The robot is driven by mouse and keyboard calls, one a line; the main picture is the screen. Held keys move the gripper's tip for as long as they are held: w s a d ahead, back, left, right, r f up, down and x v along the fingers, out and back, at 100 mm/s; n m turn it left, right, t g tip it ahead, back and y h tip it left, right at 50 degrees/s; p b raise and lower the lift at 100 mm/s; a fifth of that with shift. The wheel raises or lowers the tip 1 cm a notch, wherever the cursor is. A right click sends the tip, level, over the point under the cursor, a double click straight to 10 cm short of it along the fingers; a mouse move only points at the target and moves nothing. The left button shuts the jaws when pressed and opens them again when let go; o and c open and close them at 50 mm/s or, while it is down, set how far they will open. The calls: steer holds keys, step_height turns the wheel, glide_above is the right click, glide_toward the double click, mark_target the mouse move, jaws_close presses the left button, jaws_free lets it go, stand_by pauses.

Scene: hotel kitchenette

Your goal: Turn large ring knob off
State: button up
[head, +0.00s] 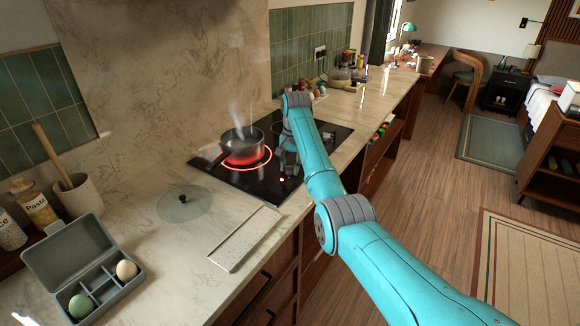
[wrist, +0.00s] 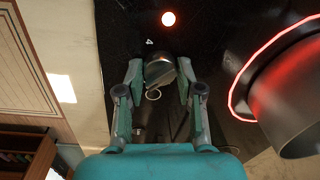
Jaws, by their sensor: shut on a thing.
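In the wrist view a dark metallic knob (wrist: 160,71) stands on the black hob (wrist: 125,25), with a white mark printed beyond it. My gripper (wrist: 161,78) has a finger on each side of the knob and is shut on it. In the head view my gripper (head: 288,160) is down at the hob's front right part, and the arm hides most of the knob area. A large cooking ring (head: 267,165) glows red around a steaming pot (head: 243,147). The glowing ring (wrist: 235,80) also shows at the right of the wrist view.
The pot (wrist: 295,90) stands close beside my gripper, its handle pointing front left. Wooden floor (head: 420,190) is clear at right.

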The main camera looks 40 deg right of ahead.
steer(key=n, duration=1.3)
steer(key=shift+n+g, duration=0.4)
steer(key=n, duration=0.6)
steer(key=shift+w, duration=0.1)
steer(key=n, duration=0.6)
steer(key=shift+n+g, duration=0.3)
steer(key=shift+n, duration=0.1)
steer(key=shift+w, duration=0.1)
steer(key=o, duration=1.1)
steer(key=shift+o, duration=0.2)
